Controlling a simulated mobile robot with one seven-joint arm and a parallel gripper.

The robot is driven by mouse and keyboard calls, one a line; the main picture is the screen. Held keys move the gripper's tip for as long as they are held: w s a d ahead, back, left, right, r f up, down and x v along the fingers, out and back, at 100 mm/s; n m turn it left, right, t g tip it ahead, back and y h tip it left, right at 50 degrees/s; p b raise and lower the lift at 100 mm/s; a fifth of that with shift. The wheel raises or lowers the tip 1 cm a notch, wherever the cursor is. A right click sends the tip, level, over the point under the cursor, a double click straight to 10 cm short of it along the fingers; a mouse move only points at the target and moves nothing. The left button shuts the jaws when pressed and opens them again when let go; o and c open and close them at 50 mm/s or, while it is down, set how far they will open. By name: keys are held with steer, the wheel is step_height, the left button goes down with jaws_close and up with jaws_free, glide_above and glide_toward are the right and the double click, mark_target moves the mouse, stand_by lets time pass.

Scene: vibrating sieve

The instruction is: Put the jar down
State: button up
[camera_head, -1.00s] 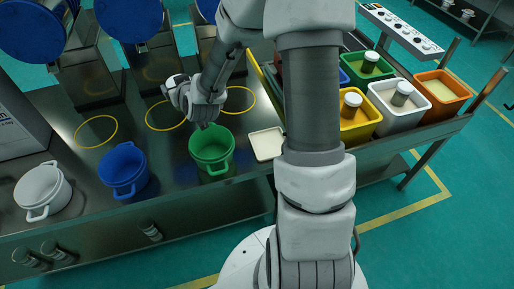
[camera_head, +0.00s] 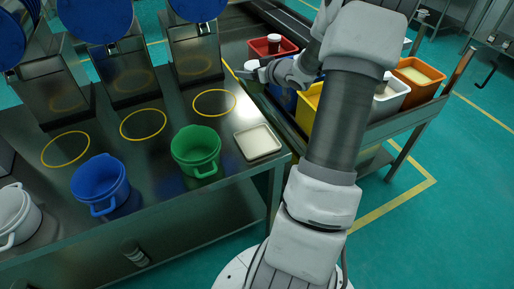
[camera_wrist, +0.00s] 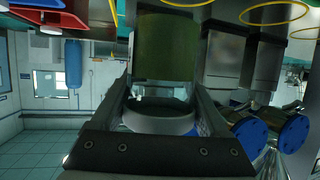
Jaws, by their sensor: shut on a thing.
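In the head view my gripper (camera_head: 262,74) is at the right end of the metal counter, beside the bin rack. It is shut on a jar (camera_head: 250,66), a small pale shape at the fingertips. In the wrist view the jar (camera_wrist: 167,45) has an olive-green body and a pale grey rounded end (camera_wrist: 160,119) between the two fingers (camera_wrist: 160,100). The jar looks held clear of any surface, but the head view shows it too small to be sure.
A red bin (camera_head: 262,50) holds a white-lidded jar. Blue (camera_head: 284,99), yellow (camera_head: 306,112), white (camera_head: 396,99) and orange (camera_head: 421,76) bins share the rack. The counter has green (camera_head: 196,158) and blue (camera_head: 100,187) pots, a pale tray (camera_head: 258,142) and yellow rings.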

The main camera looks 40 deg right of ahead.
steer(key=s+d+f, duration=0.3)
steer(key=s+d, duration=0.2)
steer(key=d, duration=0.1)
steer(key=b, duration=0.6)
glide_above(253, 138)
step_height(253, 138, down, 7)
steer(key=shift+w+f+b, duration=0.2)
steer(key=shift+f+b, duration=0.7)
steer(key=shift+f, duration=1.05)
steer(key=shift+f, duration=0.15)
steer(key=o, duration=1.3)
steer(key=shift+f, duration=0.1)
steer(key=shift+r, duration=0.2)
steer(key=shift+s+r, duration=0.2)
steer(key=shift+s, duration=0.1)
steer(key=p+v, duration=0.1)
steer(key=v, duration=0.4)
steer(key=p+v, duration=0.2)
steer(key=v, duration=0.4)
steer(key=shift+s+a, duration=0.2)
